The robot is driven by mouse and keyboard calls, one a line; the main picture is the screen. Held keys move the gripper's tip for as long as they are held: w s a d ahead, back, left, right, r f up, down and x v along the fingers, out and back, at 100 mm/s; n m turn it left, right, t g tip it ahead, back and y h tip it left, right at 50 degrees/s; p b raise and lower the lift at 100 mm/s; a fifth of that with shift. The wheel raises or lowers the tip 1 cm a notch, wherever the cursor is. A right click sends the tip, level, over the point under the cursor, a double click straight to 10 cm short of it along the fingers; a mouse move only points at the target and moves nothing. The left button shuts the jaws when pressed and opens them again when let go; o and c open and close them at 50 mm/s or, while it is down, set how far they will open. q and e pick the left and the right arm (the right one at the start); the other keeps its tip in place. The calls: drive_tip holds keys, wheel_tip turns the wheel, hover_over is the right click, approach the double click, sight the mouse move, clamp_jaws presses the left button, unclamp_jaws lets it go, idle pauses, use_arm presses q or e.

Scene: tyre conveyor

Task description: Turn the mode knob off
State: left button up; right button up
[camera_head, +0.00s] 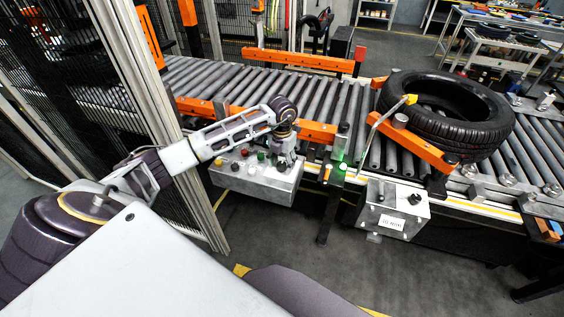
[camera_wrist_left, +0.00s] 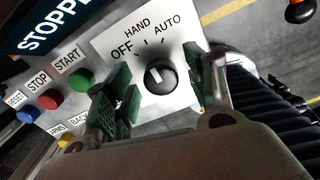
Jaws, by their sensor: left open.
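The mode knob (camera_wrist_left: 160,77) is a black round knob on a white plate marked OFF, HAND and AUTO in the left wrist view. A short white mark shows on its upper left part; I cannot tell for sure which label it points to. My left gripper (camera_wrist_left: 158,92) is open, with one green-padded finger on each side of the knob. I cannot tell whether either finger touches it. In the head view the left gripper (camera_head: 288,158) is over the right part of the grey control box (camera_head: 250,184) and hides the knob. My right gripper is not in view.
A green START button (camera_wrist_left: 81,80), red STOP button (camera_wrist_left: 49,99) and blue button (camera_wrist_left: 28,114) sit left of the knob. The roller conveyor (camera_head: 230,85) with orange rails runs behind the box. A tyre (camera_head: 480,140) lies on it. A second box (camera_head: 392,212) hangs to the right.

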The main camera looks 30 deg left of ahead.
use_arm(q)
drive_tip(key=c, duration=1)
drive_tip(key=shift+c, duration=0.2)
drive_tip(key=shift+n, duration=0.6)
drive_tip(key=n, duration=0.3)
drive_tip(key=shift+a+n, duration=0.1)
drive_tip(key=shift+n, duration=0.3)
drive_tip(key=shift+n+b, duration=0.3)
drive_tip(key=shift+n, duration=1.6)
drive_tip(key=o, duration=1)
